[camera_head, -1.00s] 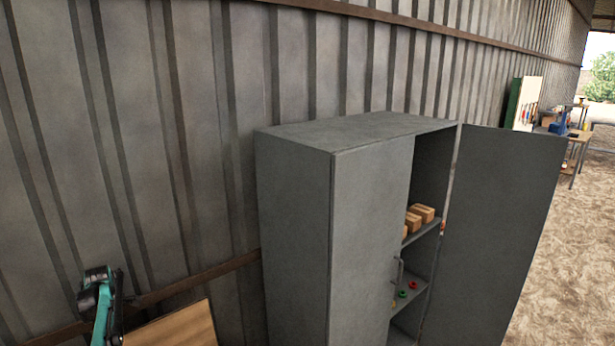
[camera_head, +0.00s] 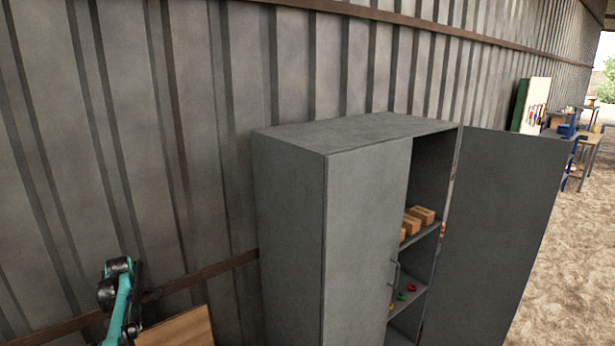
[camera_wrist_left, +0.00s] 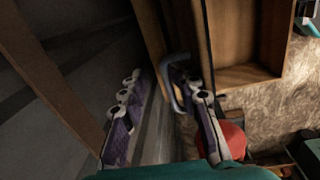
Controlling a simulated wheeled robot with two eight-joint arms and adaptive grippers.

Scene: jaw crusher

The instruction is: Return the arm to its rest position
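Part of my left arm, teal with a black joint, rises at the lower left of the head view, beside a wooden panel. Its fingers cannot be made out there. In the left wrist view my left gripper (camera_wrist_left: 160,85) has its two purple-and-white fingers spread apart. A curved grey handle (camera_wrist_left: 172,92) shows between and beyond the fingers, close to the right one. I cannot tell whether they touch. No object is visibly clamped. My right gripper is not in view.
A tall grey cabinet (camera_head: 290,220) stands centre, its right door (camera_head: 500,220) open. Boxes (camera_head: 421,215) and small coloured items (camera_head: 406,291) are on its shelves. The wooden panel (camera_head: 178,330) is beside my arm. A red object (camera_wrist_left: 232,138) shows below the right finger.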

